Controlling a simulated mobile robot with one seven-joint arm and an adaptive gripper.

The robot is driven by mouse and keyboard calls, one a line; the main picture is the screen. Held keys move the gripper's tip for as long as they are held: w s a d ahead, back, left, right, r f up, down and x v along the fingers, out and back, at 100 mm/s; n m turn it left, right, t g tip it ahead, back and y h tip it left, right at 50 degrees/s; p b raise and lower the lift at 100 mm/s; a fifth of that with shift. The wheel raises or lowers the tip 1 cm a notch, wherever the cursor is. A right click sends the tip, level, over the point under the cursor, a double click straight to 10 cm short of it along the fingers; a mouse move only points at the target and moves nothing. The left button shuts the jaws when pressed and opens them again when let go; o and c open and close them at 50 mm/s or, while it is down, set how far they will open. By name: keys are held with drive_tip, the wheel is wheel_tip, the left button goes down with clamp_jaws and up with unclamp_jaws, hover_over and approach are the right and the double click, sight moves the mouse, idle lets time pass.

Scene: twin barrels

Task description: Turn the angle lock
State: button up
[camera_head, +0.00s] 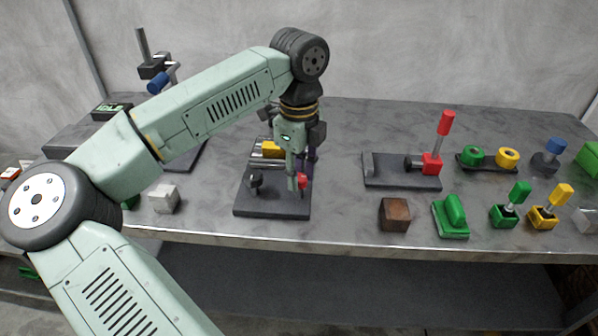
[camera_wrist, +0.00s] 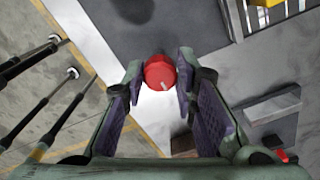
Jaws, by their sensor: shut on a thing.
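The twin-barrel device stands on a dark base plate (camera_head: 270,207) near the front edge of the table, with silver barrels (camera_head: 262,160) and a yellow part (camera_head: 271,149) on it. A red knob (camera_head: 303,182), which I take to be the angle lock, is at its right front. My gripper (camera_head: 298,183) points down over it and partly hides it. In the wrist view, the round red knob (camera_wrist: 160,73) with a small pale mark sits between my gripper's fingertips (camera_wrist: 160,68), which are shut on it.
To the right are a red lever fixture (camera_head: 432,163), a brown cube (camera_head: 394,214) and a green handled block (camera_head: 452,216). Several green and yellow levers stand further right. A pale cube (camera_head: 164,198) lies left of the device. Bare table separates the device from the brown cube.

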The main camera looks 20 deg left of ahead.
clamp_jaws()
drive_tip(key=shift+f+m+b, duration=0.1)
drive_tip(key=shift+m+b, duration=0.2)
drive_tip(key=shift+b, duration=0.1)
drive_tip(key=m+b, duration=0.2)
drive_tip(key=m, duration=0.1)
drive_tip(key=m+b, duration=0.2)
drive_tip(key=m, duration=0.2)
drive_tip(key=shift+w, duration=0.1)
drive_tip(key=m+b, duration=0.1)
drive_tip(key=m, duration=0.4)
drive_tip(key=shift+d+m+b, duration=0.1)
drive_tip(key=shift+m+b, duration=0.2)
drive_tip(key=shift+m, duration=2.4)
